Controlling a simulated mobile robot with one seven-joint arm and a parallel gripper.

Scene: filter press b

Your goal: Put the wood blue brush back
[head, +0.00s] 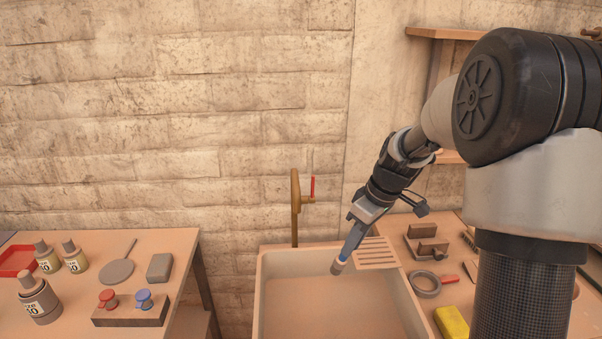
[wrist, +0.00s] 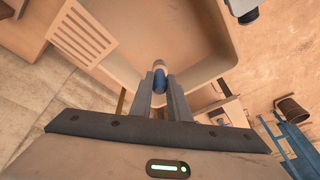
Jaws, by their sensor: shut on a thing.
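My gripper (head: 347,250) points down over the sink and is shut on the wood blue brush (head: 338,267). In the head view only the brush's pale, rounded end and a bit of blue show below the fingers. In the wrist view the brush's blue part (wrist: 159,80) sits between the two fingertips (wrist: 160,93), with its pale end beyond them. The rest of the brush is hidden by the fingers. The brush appears to hang above the sink basin, near its back right, apart from the sink's surfaces. I cannot make out its resting place.
The left table holds bottles (head: 75,258) and a wooden block (head: 130,314) with red and blue knobs.

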